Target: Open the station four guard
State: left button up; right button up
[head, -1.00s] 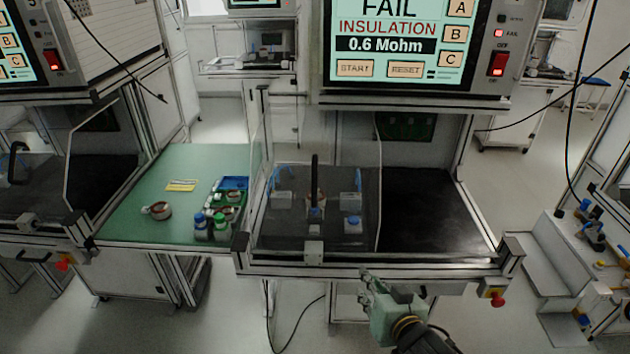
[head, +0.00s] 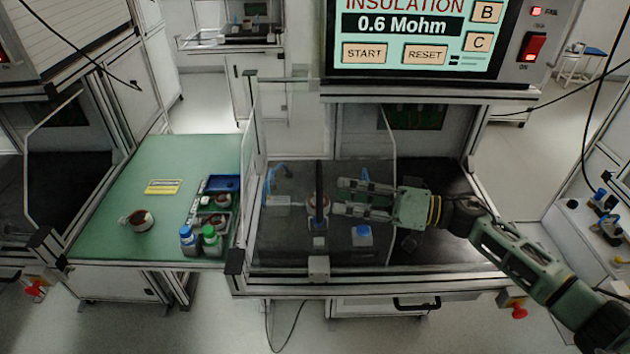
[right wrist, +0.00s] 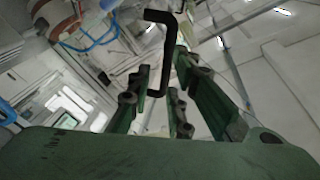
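The station guard (head: 285,235) is a clear panel in front of the middle test bay, under the screen. Its black upright handle (head: 318,185) stands near the middle of the panel; the handle also shows as a black bent bar in the right wrist view (right wrist: 160,18). The guard looks closed. My right gripper (head: 338,196) is open, its fingers pointing left at the handle from its right. In the right wrist view the handle's bar reaches between the spread fingers (right wrist: 160,85); contact is not clear. My left gripper is not in view. No station number is readable.
Behind the guard are a copper-coloured part and blue-topped fixtures (head: 362,236). The screen (head: 420,40) reads 0.6 Mohm. A green bench (head: 160,190) at left carries bottles (head: 210,238), a tray and a cup-like part. A red button (head: 519,312) sits at the front right.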

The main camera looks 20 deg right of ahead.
aim_at(319, 193)
jog(key=a, duration=0.1)
jog(key=a+r+p, duration=0.1)
jog(key=shift+a+r, duration=0.1)
jog(key=shift+a, duration=0.3)
jog(key=x, duration=0.2)
jog(key=shift+w+a+p, duration=0.2)
jog(key=shift+w+p, duration=0.15)
jog(key=shift+w+a+f, duration=0.35)
jog(key=shift+w+a, duration=0.05)
jog(key=shift+a, duration=0.15)
grip_shut()
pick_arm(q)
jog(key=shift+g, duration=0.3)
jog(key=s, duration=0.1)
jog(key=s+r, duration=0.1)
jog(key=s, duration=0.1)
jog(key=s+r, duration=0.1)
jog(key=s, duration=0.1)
